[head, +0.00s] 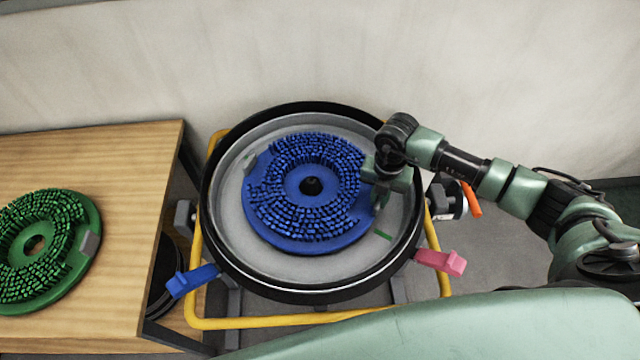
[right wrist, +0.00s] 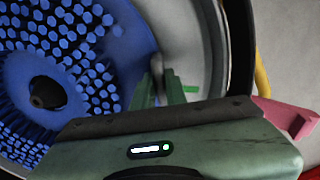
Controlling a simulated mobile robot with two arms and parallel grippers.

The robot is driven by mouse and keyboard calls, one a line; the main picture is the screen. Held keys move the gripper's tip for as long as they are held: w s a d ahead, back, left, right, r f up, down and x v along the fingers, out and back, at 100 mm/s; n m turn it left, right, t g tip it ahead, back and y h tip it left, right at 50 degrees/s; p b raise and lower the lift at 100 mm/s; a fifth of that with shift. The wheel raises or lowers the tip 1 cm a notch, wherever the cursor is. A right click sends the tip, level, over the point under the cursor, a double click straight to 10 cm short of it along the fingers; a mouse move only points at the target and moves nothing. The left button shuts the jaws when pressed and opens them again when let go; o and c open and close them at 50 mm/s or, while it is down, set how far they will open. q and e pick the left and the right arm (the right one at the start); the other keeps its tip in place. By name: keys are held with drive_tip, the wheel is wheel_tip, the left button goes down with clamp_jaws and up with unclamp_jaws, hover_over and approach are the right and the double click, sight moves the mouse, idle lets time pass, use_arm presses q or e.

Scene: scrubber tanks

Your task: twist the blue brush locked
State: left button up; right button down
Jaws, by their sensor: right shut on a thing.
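The blue brush (head: 305,245) lies bristles up inside the round grey pan with a black rim (head: 240,262). A dark hub (head: 311,186) shows in its centre hole. The brush also fills the left of the right wrist view (right wrist: 125,45). My right gripper (head: 378,188) is at the brush's right edge, pointing down. In the right wrist view its fingers (right wrist: 166,88) are shut on a small grey tab (right wrist: 157,68) at the brush's edge. A green mark (head: 382,235) is on the pan floor, just below the gripper. My left gripper is not in view.
A blue lever (head: 192,280) and a pink lever (head: 440,262) stick out from the pan's sides. A yellow tube frame (head: 260,321) surrounds it. A green brush (head: 75,270) lies on the wooden table (head: 120,165) at left. A pale wall stands behind.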

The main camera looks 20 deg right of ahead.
sight(372, 216)
drive_tip(key=shift+s+a+m+p, duration=0.4)
drive_tip(key=shift+s+a, duration=0.1)
drive_tip(key=shift+s, duration=0.05)
drive_tip(key=shift+s, duration=0.1)
drive_tip(key=shift+s+a+m+p, duration=0.6)
drive_tip(key=c, duration=1.4)
unclamp_jaws()
drive_tip(key=shift+a, duration=0.1)
drive_tip(key=shift+o, duration=0.2)
drive_tip(key=shift+s+f, duration=0.2)
drive_tip(key=shift+w+r, duration=0.15)
drive_tip(key=shift+r, duration=0.3)
wheel_tip(372, 216, up, 7)
drive_tip(key=b, duration=0.2)
drive_tip(key=shift+r, duration=0.1)
